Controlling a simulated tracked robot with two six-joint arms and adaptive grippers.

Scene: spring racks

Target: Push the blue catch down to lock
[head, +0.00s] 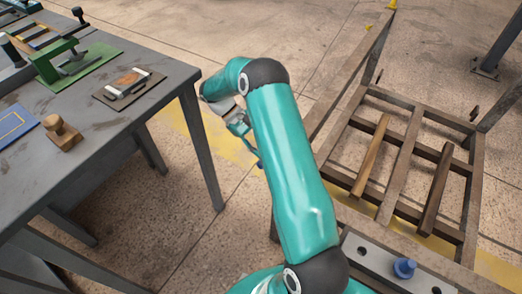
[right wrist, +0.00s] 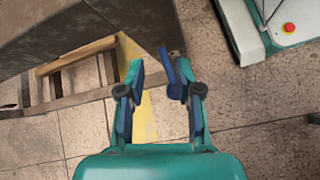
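The blue catch (head: 404,268) is a short round knob on a grey metal plate (head: 375,262) at the bottom right of the head view. Its cap stands above the plate; whether it is locked I cannot tell. The teal arm in the head view appears to be my right one. My right gripper (head: 243,128) hangs over the floor between the table and the rack, well away from the catch. My left gripper is not in view.
A wooden rack (head: 398,170) with loose-looking slats stands at the right. A grey work table (head: 130,118) at the left holds a green clamp fixture (head: 70,66), a wooden knob block (head: 62,133) and a small board (head: 128,86). Open floor lies between them.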

